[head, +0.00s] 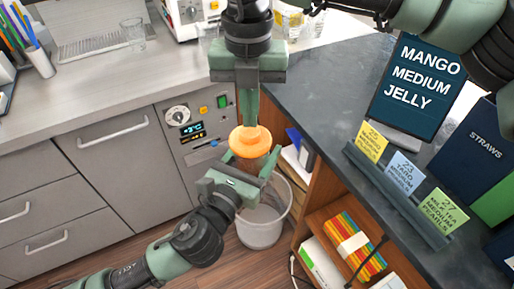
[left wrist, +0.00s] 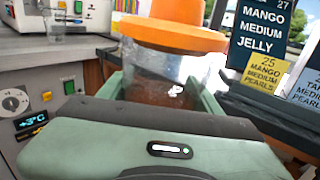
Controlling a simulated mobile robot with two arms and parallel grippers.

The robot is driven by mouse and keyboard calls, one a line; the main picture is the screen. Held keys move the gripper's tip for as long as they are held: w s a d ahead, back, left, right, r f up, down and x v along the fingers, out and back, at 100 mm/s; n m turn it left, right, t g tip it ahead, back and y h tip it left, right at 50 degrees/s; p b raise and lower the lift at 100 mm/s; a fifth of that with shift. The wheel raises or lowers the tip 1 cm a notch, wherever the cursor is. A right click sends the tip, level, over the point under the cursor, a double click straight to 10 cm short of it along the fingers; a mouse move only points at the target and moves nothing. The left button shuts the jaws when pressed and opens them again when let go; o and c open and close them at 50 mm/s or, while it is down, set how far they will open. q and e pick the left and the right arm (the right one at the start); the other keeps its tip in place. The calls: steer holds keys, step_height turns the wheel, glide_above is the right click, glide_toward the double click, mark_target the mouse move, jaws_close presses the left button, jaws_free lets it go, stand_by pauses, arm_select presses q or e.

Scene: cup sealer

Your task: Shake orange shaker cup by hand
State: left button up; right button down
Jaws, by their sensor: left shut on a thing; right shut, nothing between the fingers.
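The shaker cup has an orange lid (head: 250,141) and a clear body with brown contents. It is held upright or nearly so, in the air in front of the counter. My left gripper (head: 251,164) is shut around the cup's body from below. In the left wrist view the orange lid (left wrist: 176,32) and clear body (left wrist: 160,75) stand between the green fingers. My right gripper (head: 248,118) points down from above, shut and empty, with its tips right at the lid. I cannot tell whether they touch it. The cup's lower part is mostly hidden by my left gripper.
A bin (head: 262,228) stands on the floor below the cup. The dark counter (head: 325,85) at the right carries a menu sign (head: 415,85) and label cards (head: 404,172). A light counter (head: 90,90) with a clear glass (head: 133,33) is at the left. An open shelf (head: 320,222) is at lower right.

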arm_select(q)
steer(key=shift+r, duration=0.1)
arm_select(e)
steer(key=shift+f, duration=0.65)
